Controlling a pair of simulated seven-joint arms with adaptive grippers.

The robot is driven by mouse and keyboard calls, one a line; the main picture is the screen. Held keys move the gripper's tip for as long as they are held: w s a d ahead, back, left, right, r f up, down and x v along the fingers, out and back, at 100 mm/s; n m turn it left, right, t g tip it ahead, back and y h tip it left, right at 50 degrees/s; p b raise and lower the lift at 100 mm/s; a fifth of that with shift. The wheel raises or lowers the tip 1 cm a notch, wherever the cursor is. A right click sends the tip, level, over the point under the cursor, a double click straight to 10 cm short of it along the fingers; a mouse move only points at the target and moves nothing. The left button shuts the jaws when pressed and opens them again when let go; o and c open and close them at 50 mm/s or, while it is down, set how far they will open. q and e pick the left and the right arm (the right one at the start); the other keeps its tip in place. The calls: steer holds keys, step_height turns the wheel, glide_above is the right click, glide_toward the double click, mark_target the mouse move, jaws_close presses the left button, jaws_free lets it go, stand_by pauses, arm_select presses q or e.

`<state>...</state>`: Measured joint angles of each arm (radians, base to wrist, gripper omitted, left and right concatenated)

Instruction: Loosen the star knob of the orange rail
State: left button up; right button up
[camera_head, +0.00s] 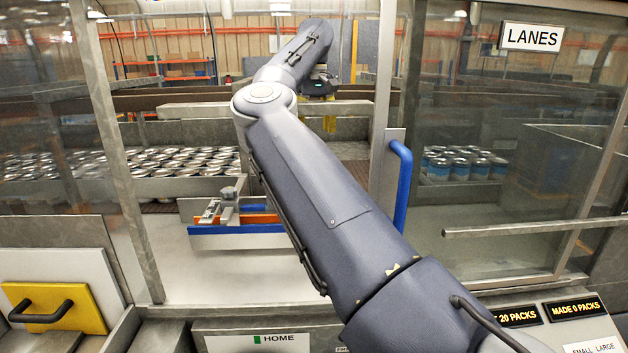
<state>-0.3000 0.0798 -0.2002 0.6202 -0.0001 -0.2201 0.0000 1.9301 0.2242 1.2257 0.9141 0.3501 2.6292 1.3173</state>
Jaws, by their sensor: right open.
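The orange rail (258,218) lies behind the open front of the machine, left of centre, above a blue rail (240,229). A small grey knob-like part (229,194) stands on a bracket at the rail; its star shape is too small to make out. My right arm reaches in from the lower right and hides the rail's right end. My right gripper (319,88) is far back beyond the elbow, small and partly hidden, open and well away from the rail. My left gripper is not in view.
Many cans (165,162) stand in rows behind the rails at the left. More blue cans (462,166) stand behind the right glass. A blue door handle (402,187) and glass panels flank the opening. A yellow plate with a black handle (48,311) is at the lower left.

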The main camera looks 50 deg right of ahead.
step_height(320, 180, down, 15)
stand_by(0.5)
steer(key=c, duration=1.3)
